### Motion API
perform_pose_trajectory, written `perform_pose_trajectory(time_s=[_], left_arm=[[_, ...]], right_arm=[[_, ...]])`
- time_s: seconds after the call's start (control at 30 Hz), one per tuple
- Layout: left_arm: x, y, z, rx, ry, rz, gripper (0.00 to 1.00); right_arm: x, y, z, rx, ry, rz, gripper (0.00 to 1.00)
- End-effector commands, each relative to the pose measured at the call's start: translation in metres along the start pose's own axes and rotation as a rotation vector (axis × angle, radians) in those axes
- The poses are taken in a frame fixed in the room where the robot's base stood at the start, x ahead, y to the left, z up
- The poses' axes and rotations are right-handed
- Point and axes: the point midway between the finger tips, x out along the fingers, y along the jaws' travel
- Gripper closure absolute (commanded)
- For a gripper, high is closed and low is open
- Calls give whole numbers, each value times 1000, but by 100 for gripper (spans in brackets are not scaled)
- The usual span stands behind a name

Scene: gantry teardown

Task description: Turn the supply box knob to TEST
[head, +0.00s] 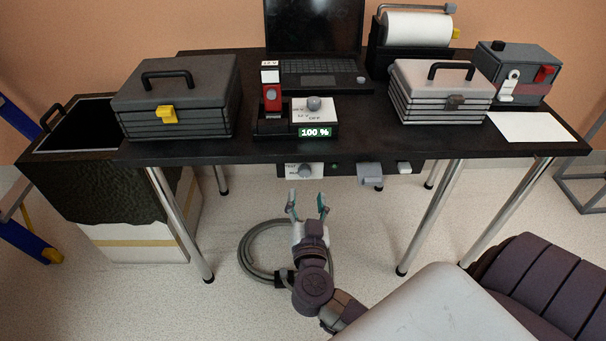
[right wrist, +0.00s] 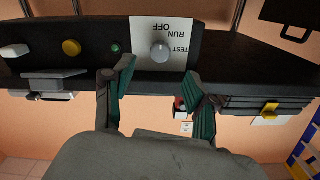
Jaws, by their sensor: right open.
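The supply box (head: 343,171) is a dark panel under the table's front edge. Its grey round knob (head: 305,171) sits on a white label plate, partly shaded in the head view. In the right wrist view the knob (right wrist: 161,53) shows clearly on the plate (right wrist: 146,30), with the words OFF, RUN and TEST upside down. I cannot tell which word the knob points at. My right gripper (head: 307,204) is open and empty, in front of and below the knob. In the right wrist view its fingers (right wrist: 160,82) stand on either side of the knob, apart from it. My left gripper is not in view.
The panel also has a green button (right wrist: 115,48), a yellow button (right wrist: 71,47) and a grey bracket (head: 370,172). The table (head: 230,150) overhangs above. A grey hose (head: 250,250) lies around my right arm.

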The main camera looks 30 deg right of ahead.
Motion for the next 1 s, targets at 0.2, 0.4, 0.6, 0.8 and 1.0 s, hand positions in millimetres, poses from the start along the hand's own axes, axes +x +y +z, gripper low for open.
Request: perform_pose_trajectory(time_s=[0.2, 0.4, 0.6, 0.8, 1.0], left_arm=[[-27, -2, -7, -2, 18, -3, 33], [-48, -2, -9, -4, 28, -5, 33], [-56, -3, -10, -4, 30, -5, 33], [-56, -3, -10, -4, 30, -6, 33], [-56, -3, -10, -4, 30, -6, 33]], right_arm=[[47, 0, 0, 1, 5, -1, 43], [73, 0, 0, 1, 3, -1, 43], [81, 0, -1, 1, 2, -1, 43], [81, 0, -1, 1, 2, -1, 43], [81, 0, -1, 2, 1, -1, 73]])
